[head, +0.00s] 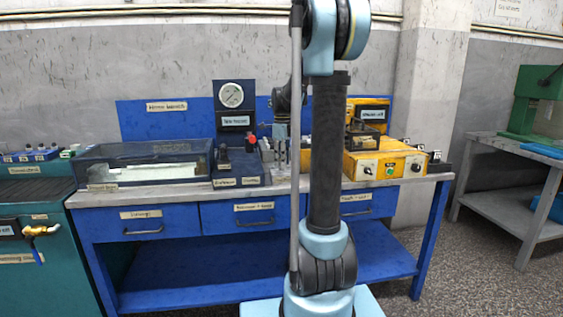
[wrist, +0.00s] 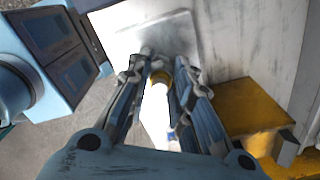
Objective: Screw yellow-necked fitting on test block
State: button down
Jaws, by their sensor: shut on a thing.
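My gripper (wrist: 163,62) is shut on a small fitting with a yellow neck (wrist: 160,76). A bright white part (wrist: 157,105) shows between the fingers just below the yellow band in the wrist view. The fingers hide the fitting's sides. A pale flat surface (wrist: 125,40) lies beyond the fingertips; I cannot tell whether the fitting touches it. In the head view my arm hides most of the bench middle, and the fitting cannot be made out there. A dark gauge stand (head: 240,165) is on the bench left of my arm; I cannot tell which thing is the test block.
A yellow machine (head: 385,160) stands on the bench right of my arm. A clear-lidded case (head: 150,165) lies at the left of the blue workbench (head: 160,222). A yellow box edge (wrist: 250,110) is close right of the fingers. A grey table (head: 505,150) stands far right.

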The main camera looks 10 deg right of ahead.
jog(key=m, duration=0.5)
jog(key=shift+f, duration=0.1)
jog(key=c, duration=1.5)
grip_release()
jog(key=n, duration=0.8)
jog(key=shift+n, duration=0.9)
